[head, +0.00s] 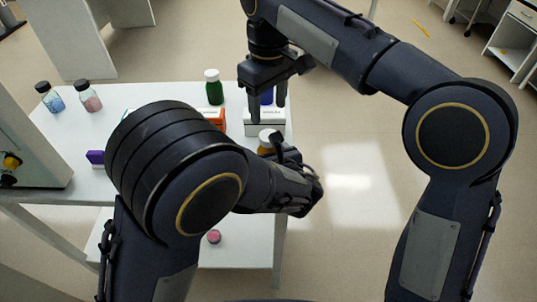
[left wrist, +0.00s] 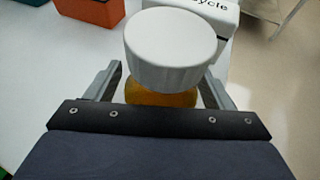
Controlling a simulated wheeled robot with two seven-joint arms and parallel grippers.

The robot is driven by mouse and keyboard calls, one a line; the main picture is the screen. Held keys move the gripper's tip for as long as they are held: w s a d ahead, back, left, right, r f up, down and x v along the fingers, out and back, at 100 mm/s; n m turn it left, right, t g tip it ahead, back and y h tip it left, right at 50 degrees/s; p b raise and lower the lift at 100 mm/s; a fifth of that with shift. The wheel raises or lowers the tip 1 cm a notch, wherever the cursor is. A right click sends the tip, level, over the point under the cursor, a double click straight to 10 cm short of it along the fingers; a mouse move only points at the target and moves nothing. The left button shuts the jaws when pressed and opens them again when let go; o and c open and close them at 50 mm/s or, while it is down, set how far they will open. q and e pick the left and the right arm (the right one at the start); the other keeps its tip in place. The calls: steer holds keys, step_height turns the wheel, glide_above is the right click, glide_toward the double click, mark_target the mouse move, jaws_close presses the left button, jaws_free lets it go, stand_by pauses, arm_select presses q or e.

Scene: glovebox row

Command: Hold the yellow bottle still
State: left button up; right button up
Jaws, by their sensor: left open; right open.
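The yellow bottle (left wrist: 160,95) has a wide white cap and stands between the two fingers of my left gripper (left wrist: 160,88) in the left wrist view. The fingers are apart, one on each side; whether either touches the bottle is hard to tell. In the head view the bottle (head: 266,149) shows only partly, at the table's right side behind my left wrist. My right gripper (head: 268,106) points down, open, above and behind the bottle, over a white box (head: 262,128). A blue item (head: 267,97) shows between its fingers; I cannot tell whether it is in front or behind.
A green bottle (head: 213,86) with a white cap, an orange box (head: 216,115) and a purple item (head: 95,157) share the white table (head: 140,97). Blue (head: 50,97) and pink (head: 88,96) bottles stand far left. A pink round item (head: 214,237) is on a lower shelf.

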mark_target(269, 132)
arm_select(q)
steer(key=shift+c, duration=0.4)
jaws_close()
arm_select(e)
steer(key=n, duration=0.5)
steer(key=shift+n, duration=0.4)
steer(key=n, duration=1.6)
steer(key=shift+n, duration=0.4)
steer(key=shift+f, duration=0.1)
steer(key=shift+f, duration=3.95)
steer(key=shift+c, duration=0.5)
